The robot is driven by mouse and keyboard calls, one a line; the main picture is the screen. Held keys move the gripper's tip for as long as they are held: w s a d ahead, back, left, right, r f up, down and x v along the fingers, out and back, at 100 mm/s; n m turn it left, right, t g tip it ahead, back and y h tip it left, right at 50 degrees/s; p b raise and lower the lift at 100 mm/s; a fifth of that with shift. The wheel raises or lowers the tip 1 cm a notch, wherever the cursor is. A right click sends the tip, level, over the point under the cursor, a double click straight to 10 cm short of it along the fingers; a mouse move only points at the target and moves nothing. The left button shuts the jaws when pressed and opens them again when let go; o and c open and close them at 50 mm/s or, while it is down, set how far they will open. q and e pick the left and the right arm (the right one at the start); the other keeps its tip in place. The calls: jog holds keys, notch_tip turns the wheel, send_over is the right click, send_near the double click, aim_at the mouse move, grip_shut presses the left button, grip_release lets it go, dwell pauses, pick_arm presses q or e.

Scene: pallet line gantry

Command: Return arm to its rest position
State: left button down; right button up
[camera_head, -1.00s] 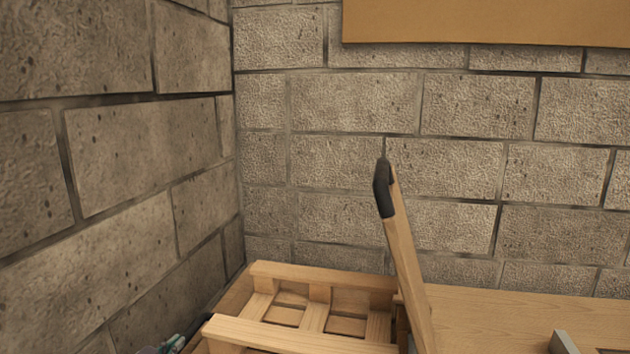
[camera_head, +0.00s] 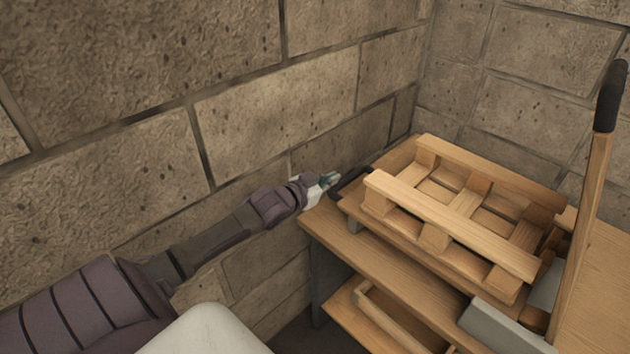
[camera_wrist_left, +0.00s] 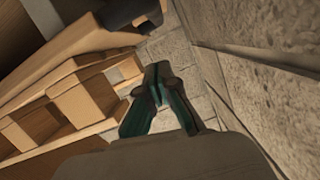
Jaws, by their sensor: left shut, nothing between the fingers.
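My left arm reaches in from the left in the head view, stretched along the stone wall. My left gripper (camera_head: 331,180) is at the left edge of the wooden workbench, beside a small dark handle. In the left wrist view the green-and-dark fingers of the left gripper (camera_wrist_left: 157,80) are closed together with nothing between them. My right gripper is not in view.
A small wooden pallet (camera_head: 465,205) sits on the workbench (camera_head: 390,265), close to my left gripper. A wooden lever with a black grip (camera_head: 610,95) stands at the right. An open drawer (camera_head: 385,315) shows below. The stone wall (camera_head: 270,110) runs close beside my arm.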

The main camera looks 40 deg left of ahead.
pick_arm(q)
jog(key=v, duration=0.6)
jog(key=shift+a+r, duration=0.1)
jog(key=shift+w, duration=0.1)
jog(key=s+a+f+n+g+y, duration=0.1)
jog(key=s+a+f+g, duration=0.15)
jog(key=f, duration=0.75)
jog(key=s+a+f+n+g+y, duration=0.1)
jog(key=s+f, duration=0.2)
jog(key=f, duration=0.7)
jog(key=s+d+f+g, duration=0.2)
jog(key=s+f, duration=0.3)
jog(key=f, duration=0.3)
jog(key=s+d+f+g, duration=0.1)
jog(key=s+f+g, duration=0.1)
jog(key=s+f, duration=0.45)
jog(key=s+d+f+g, duration=0.2)
jog(key=s+d+f, duration=0.4)
jog(key=s, duration=0.3)
jog(key=s+d+f+m+g+h, duration=0.1)
jog(key=s+d+f+g, duration=0.1)
jog(key=s+d+f, duration=0.4)
jog(key=s+d+f+m+g, duration=0.1)
jog(key=s+d+f+g, duration=0.2)
jog(key=s+d+f, duration=0.4)
jog(key=s+f, duration=0.1)
jog(key=s, duration=0.5)
jog(key=shift+f, duration=0.15)
